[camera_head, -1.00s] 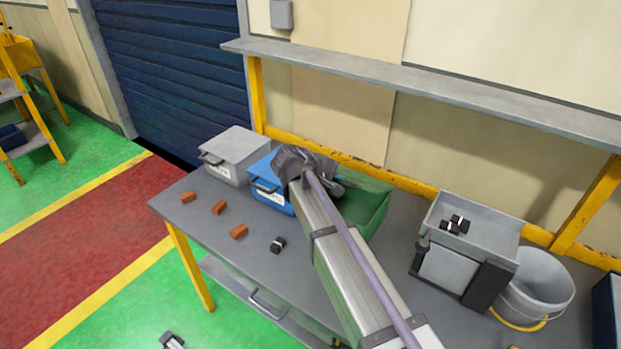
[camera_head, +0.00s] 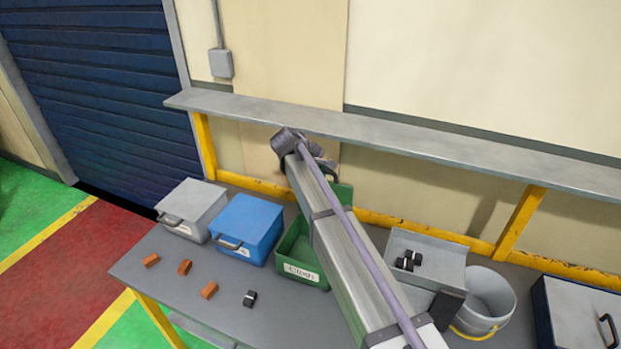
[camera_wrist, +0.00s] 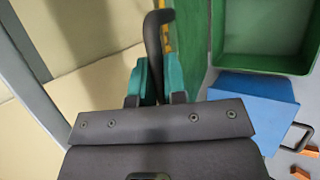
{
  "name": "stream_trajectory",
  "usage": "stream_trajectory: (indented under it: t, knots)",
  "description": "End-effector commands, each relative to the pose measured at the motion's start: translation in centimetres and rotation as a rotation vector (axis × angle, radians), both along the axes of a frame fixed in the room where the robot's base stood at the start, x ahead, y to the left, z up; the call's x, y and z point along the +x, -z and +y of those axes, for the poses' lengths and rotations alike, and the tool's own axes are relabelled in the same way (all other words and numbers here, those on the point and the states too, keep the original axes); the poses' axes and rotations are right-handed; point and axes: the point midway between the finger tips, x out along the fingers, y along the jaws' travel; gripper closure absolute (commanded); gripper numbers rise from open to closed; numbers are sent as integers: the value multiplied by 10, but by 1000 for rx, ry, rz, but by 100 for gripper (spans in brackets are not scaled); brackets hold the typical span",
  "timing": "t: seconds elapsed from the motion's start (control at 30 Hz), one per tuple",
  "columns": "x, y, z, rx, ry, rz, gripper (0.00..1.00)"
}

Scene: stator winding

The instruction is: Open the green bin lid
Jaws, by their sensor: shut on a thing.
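The green bin (camera_head: 302,272) stands on the table with its inside showing. Its label reads "Cloth". Its green lid (camera_head: 341,196) stands up at the back, partly hidden behind my arm. In the wrist view the open bin (camera_wrist: 268,62) is at the upper right, and the lid shows nearly edge-on as a green strip (camera_wrist: 203,62). My gripper (camera_wrist: 158,78) has its teal fingers shut on the dark curved lid handle (camera_wrist: 154,35). In the head view my wrist is above the back of the bin; the fingers are hidden there.
A blue bin (camera_head: 247,222) and a grey bin (camera_head: 196,200) stand closed on the left. Brown blocks (camera_head: 184,267) lie in front. A grey tray (camera_head: 425,247), a bucket (camera_head: 490,300) and a dark-sided box (camera_head: 575,312) are on the right. A shelf (camera_head: 400,138) runs close behind my wrist.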

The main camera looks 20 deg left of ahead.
Motion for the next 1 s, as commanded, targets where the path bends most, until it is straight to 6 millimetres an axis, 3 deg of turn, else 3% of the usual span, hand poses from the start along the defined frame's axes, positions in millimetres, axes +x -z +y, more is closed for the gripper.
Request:
stream_trajectory:
  t: [0.23, 0.7, 0.73, 1.0]
  knots:
    - [20, -3, -3, -4, 3, 0, 100]
    - [24, -3, -4, -5, 4, 0, 100]
    - [24, -3, -4, -5, 5, 0, 85]
    - [23, -3, -3, -4, 3, 0, 62]
